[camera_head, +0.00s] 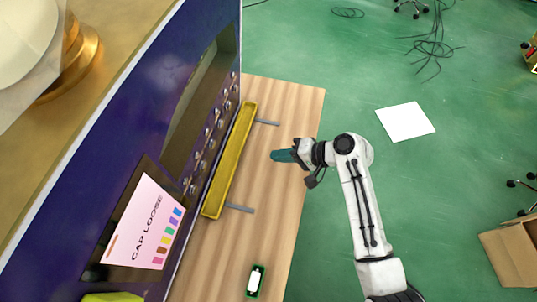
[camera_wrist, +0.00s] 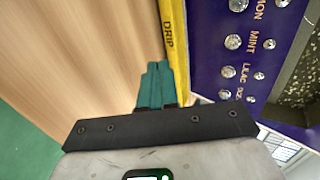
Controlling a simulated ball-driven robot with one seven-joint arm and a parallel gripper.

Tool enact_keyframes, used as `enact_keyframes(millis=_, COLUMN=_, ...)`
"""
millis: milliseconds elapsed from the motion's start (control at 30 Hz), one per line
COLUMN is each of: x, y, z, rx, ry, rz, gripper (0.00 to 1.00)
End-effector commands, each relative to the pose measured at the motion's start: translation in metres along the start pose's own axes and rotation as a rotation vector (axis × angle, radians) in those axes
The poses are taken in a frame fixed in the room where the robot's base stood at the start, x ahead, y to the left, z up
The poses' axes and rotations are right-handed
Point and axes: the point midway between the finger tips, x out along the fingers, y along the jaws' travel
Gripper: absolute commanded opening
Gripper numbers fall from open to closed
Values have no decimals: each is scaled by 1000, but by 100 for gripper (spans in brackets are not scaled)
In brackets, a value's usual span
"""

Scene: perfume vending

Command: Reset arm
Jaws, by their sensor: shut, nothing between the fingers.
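My gripper (camera_head: 281,156) has teal fingers and is shut and empty. In the head view it hangs over the wooden table, to the right of the yellow drip tray and apart from it. In the wrist view the gripper (camera_wrist: 153,70) shows its fingers pressed together, with the wooden surface to their left and the yellow strip marked DRIP to their right. My white arm reaches in from the lower right of the head view.
The blue vending machine (camera_head: 120,112) stands at the left with knobs and a CAP LOOSE sign (camera_head: 150,222). The yellow drip tray (camera_head: 230,160) has two grey rods sticking out. A small green-edged device (camera_head: 255,281) lies on the wooden table (camera_head: 285,105).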

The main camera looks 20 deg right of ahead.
Motion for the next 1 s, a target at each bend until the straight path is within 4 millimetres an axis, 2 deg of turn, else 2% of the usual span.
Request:
enact_keyframes(millis=100, x=-18, y=1, z=0, rx=0, ry=1, rz=0, gripper=0)
enact_keyframes(millis=233, x=-30, y=0, z=0, rx=0, ry=0, rz=0, gripper=0)
enact_keyframes(millis=633, x=-36, y=2, z=4, rx=-8, ry=-5, rz=13, gripper=0)
enact_keyframes(millis=733, x=-39, y=16, z=21, rx=-63, ry=-23, rz=93, gripper=0)
enact_keyframes(millis=833, x=-52, y=39, z=51, rx=-168, ry=-58, rz=246, gripper=0)
enact_keyframes(millis=967, x=-91, y=71, z=91, rx=-330, ry=-117, rz=501, gripper=0)
enact_keyframes(millis=1000, x=-106, y=79, z=101, rx=-375, ry=-135, rz=578, gripper=0)
